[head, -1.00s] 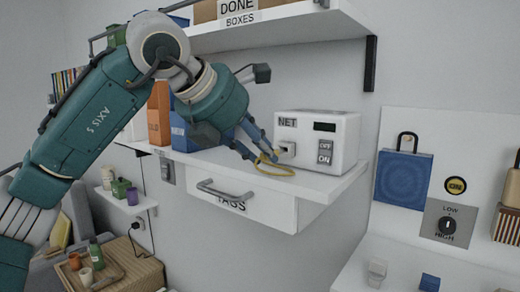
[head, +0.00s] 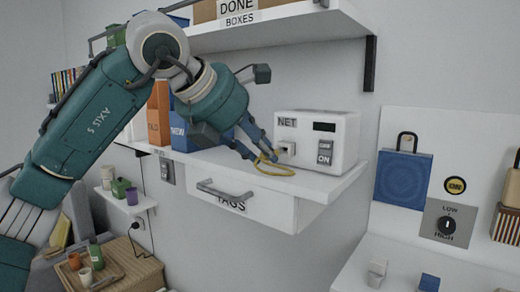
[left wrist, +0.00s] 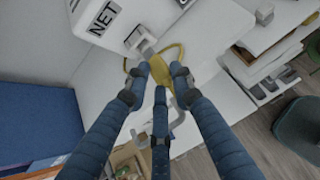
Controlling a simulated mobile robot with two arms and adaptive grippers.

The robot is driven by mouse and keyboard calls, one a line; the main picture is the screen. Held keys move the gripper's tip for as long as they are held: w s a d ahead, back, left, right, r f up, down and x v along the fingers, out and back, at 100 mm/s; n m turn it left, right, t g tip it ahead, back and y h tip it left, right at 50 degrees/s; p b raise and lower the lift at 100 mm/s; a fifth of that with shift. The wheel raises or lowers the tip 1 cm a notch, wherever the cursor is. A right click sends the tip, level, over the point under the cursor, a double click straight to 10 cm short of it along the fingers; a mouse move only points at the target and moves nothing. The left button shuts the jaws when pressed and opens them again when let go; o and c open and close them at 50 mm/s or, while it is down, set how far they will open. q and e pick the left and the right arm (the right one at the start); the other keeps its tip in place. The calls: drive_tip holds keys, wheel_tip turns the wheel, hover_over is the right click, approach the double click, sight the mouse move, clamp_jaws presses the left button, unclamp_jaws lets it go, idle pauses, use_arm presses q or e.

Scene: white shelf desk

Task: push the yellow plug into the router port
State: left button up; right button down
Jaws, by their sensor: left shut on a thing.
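I cannot tell whether the plug touches the port. My right gripper is not in view.
A drawer marked TAGS (head: 245,200) with a grey handle is below the shelf desk (head: 325,184). Orange and blue binders (head: 160,112) stand behind my left arm. An upper shelf (head: 290,30) is overhead.

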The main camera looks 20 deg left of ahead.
use_arm(q)
drive_tip(key=shift+w+d+p, duration=0.25)
drive_tip(key=shift+w+p, duration=0.15)
drive_tip(key=shift+w, duration=0.3)
drive_tip(key=shift+w+d+p, duration=0.25)
drive_tip(key=shift+w+p, duration=0.1)
drive_tip(key=shift+w, duration=0.3)
drive_tip(key=o, duration=1)
drive_tip(key=shift+o, duration=0.2)
drive_tip(key=shift+s+a+r, duration=0.1)
drive_tip(key=shift+s+r, duration=0.05)
drive_tip(key=v, duration=1.1)
drive_tip(key=shift+r, duration=0.25)
drive_tip(key=shift+s+a, duration=0.1)
drive_tip(key=shift+s, duration=0.05)
